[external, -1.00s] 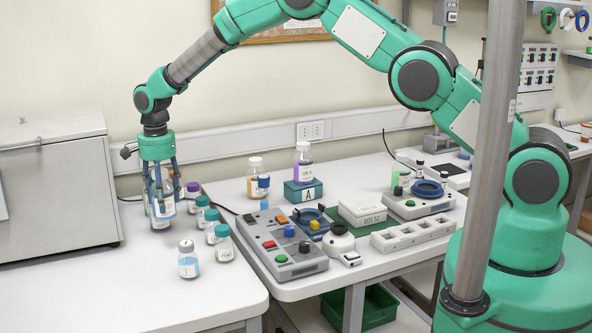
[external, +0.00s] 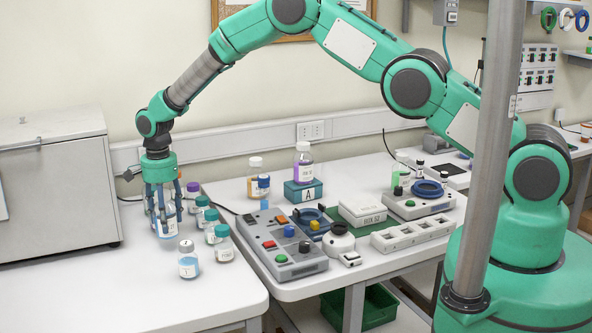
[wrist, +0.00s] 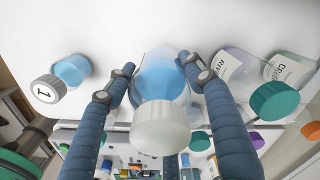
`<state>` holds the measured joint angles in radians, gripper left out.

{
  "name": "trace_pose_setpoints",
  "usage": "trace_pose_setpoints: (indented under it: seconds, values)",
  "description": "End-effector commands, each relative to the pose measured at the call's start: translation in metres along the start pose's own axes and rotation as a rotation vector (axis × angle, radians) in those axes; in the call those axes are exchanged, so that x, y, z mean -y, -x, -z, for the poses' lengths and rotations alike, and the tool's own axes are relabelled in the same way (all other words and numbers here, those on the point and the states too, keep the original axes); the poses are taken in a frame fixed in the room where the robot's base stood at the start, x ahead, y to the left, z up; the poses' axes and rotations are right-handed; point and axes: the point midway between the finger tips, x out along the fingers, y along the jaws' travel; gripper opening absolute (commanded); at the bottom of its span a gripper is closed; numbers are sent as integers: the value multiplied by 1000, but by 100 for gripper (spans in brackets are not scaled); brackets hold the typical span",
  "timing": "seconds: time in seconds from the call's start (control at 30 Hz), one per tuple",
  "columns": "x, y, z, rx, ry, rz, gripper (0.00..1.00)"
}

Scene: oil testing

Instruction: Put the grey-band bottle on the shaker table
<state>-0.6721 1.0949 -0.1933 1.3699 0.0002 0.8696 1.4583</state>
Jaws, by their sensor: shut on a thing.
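My gripper (external: 163,212) is low over the left bench with its blue fingers closed around a bottle of blue liquid (external: 167,224). In the wrist view this bottle (wrist: 160,80) has a pale grey-white cap and sits between both fingers. Its band is not clearly visible. I cannot tell whether its base touches the bench. Another blue-liquid bottle with a grey cap (external: 188,262) stands apart, nearer the camera; it also shows at the left of the wrist view (wrist: 70,72).
Several teal-capped bottles (external: 223,245) stand close to the right of my gripper, with a purple-capped one (external: 193,189) behind. A button panel (external: 285,250) and a teal block marked A (external: 304,191) are on the right bench. A grey cabinet (external: 60,190) stands left.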

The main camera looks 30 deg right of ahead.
Motion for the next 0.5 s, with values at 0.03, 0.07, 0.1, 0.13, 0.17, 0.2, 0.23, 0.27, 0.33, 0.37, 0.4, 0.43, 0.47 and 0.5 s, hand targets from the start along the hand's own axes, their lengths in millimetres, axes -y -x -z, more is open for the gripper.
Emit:
trace_pose_setpoints:
  seconds: [0.03,0.07,0.1,0.13,0.17,0.2,0.23,0.27,0.33,0.37,0.4,0.43,0.47,0.5]
  values:
    - [0,-1,0,0,0,0,12]
    - [0,-3,0,0,0,0,12]
    - [0,-6,0,0,0,-1,12]
    - [0,-8,0,0,0,-1,12]
    - [0,-11,0,0,0,-1,12]
    - [0,-14,0,0,0,0,12]
    - [0,-18,0,0,0,0,12]
    - [0,-21,0,0,0,0,12]
    - [0,-27,0,0,0,1,12]
    - [0,-30,0,0,0,1,12]
    - [0,-32,0,0,0,1,12]
    - [0,-34,0,0,0,0,12]
    - [0,-35,0,0,0,0,12]
    - [0,-36,0,0,0,0,12]
